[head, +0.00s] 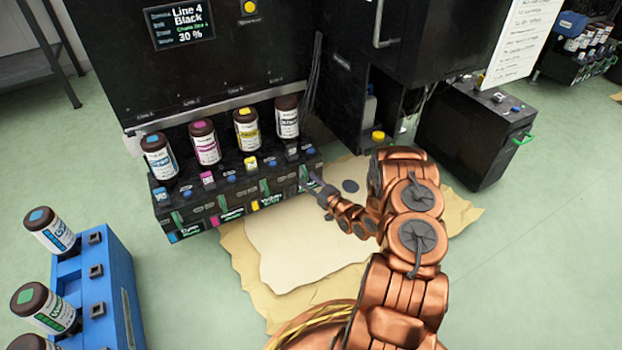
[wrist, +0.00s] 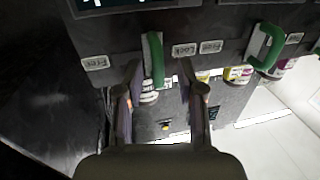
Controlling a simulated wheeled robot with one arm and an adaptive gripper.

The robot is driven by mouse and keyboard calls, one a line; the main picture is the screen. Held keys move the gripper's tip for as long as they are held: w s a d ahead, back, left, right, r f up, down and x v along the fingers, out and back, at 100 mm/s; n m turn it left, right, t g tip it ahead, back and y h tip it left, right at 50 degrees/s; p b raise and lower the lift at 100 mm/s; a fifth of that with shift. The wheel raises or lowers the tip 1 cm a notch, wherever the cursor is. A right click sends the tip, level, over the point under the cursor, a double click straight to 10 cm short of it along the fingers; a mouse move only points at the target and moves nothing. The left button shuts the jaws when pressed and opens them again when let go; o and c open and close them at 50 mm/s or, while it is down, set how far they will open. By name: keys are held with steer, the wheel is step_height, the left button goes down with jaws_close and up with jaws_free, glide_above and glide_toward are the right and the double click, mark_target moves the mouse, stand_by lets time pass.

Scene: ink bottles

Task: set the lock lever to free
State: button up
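A row of green lock levers runs along the front of the dark ink station (head: 240,190). The rightmost lever (head: 304,173), below the black bottle (head: 286,117), is at my gripper (head: 316,186). In the wrist view a green lever (wrist: 155,58) stands beside the "Lock" label (wrist: 183,50), with the "Free" label (wrist: 95,63) farther left. My gripper (wrist: 160,72) is open, its fingers apart on either side of the lever's lower end in the picture. The lever is nearer the left finger; whether they touch I cannot tell.
A neighbouring green lever (wrist: 266,47) is to the right in the wrist view. Cyan (head: 159,156), magenta (head: 204,143) and yellow (head: 246,130) bottles stand on the station. A display (head: 180,22) reads "Line 4 Black 30 %". A blue rack (head: 110,285) stands lower left.

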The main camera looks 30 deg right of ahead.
steer(key=shift+w, duration=1.1)
steer(key=shift+c, duration=0.3)
jaws_close()
